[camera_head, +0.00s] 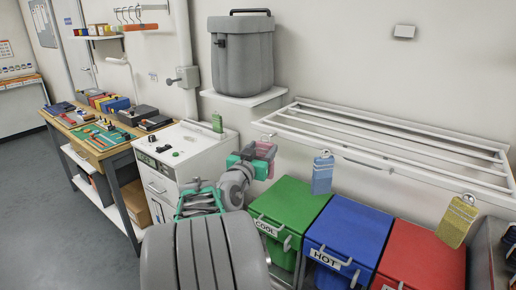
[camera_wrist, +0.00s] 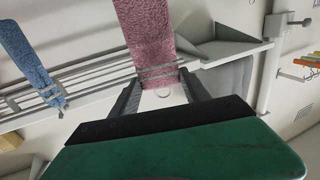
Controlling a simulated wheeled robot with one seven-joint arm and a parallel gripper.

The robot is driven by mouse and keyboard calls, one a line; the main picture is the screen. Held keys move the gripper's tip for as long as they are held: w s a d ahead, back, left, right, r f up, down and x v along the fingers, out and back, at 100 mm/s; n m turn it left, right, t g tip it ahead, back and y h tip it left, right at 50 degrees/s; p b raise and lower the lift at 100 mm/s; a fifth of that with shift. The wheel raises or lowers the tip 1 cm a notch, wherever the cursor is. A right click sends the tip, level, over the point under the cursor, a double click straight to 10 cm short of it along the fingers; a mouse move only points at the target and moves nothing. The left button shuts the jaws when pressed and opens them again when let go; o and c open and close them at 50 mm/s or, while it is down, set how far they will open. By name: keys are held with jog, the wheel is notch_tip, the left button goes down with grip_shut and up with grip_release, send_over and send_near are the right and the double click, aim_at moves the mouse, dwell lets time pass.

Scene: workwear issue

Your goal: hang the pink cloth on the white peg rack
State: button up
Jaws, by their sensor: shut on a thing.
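The pink cloth (camera_wrist: 158,32) is between the fingers of my gripper (camera_wrist: 161,88) in the wrist view, with pale bands and a small ring at its near end. In the head view my gripper (camera_head: 262,156) is shut on the pink cloth (camera_head: 269,152), mostly hidden by the gripper, by the left end of the white peg rack (camera_head: 385,145). I cannot tell whether the cloth touches the rack. A blue cloth (camera_head: 322,176) hangs at the rack's front middle and a yellow cloth (camera_head: 458,222) at its right.
Green (camera_head: 292,206), blue (camera_head: 352,228) and red (camera_head: 422,255) bins stand below the rack. A grey lidded bin (camera_head: 241,58) sits on a wall shelf above left. A white cabinet (camera_head: 165,160) with a green bottle (camera_head: 217,123) on top and a cluttered workbench (camera_head: 95,148) are left.

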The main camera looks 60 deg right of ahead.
aim_at(267, 147)
jog(key=shift+s+d+p, duration=0.2)
jog(key=shift+d+p, duration=0.4)
jog(key=shift+d, duration=0.3)
jog(key=shift+s+d+p, duration=0.15)
jog(key=shift+d+p, duration=0.4)
jog(key=shift+d, duration=0.35)
jog(key=shift+d+f+b, duration=0.3)
jog(key=shift+f+b, duration=0.05)
jog(key=shift+b, duration=0.05)
jog(key=shift+d+f+b, duration=0.1)
jog(key=shift+d+b, duration=0.05)
jog(key=shift+b, duration=0.35)
jog(key=shift+c, duration=0.6)
jog(key=shift+s+d, duration=0.1)
jog(key=shift+c, duration=1.4)
jog(key=shift+f, duration=0.1)
